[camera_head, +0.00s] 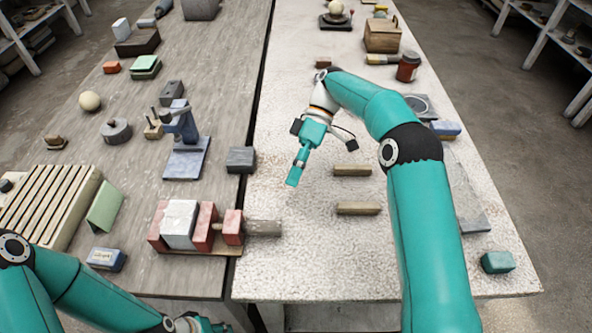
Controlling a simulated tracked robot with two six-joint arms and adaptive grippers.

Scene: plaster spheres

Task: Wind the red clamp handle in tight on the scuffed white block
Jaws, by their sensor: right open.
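The scuffed white block (180,225) stands between red jaws of a clamp at the front of the left table. The left jaw (156,227) and the right jaw (205,226) appear to be against it; I cannot tell how tightly. To the right, a red handle piece (233,228) sits on the clamp's screw, with a grey-brown bar (263,228) beside it reaching over the right table. My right gripper (293,178) is open and empty, above the right table, apart from and beyond the handle. My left gripper (203,325) is mostly cut off at the bottom edge.
Two wooden bars (352,170) (358,208) lie right of my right gripper. A dark grey block (240,160) and a blue-grey stand (187,150) are behind the clamp. A slatted rack (45,205) is at left.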

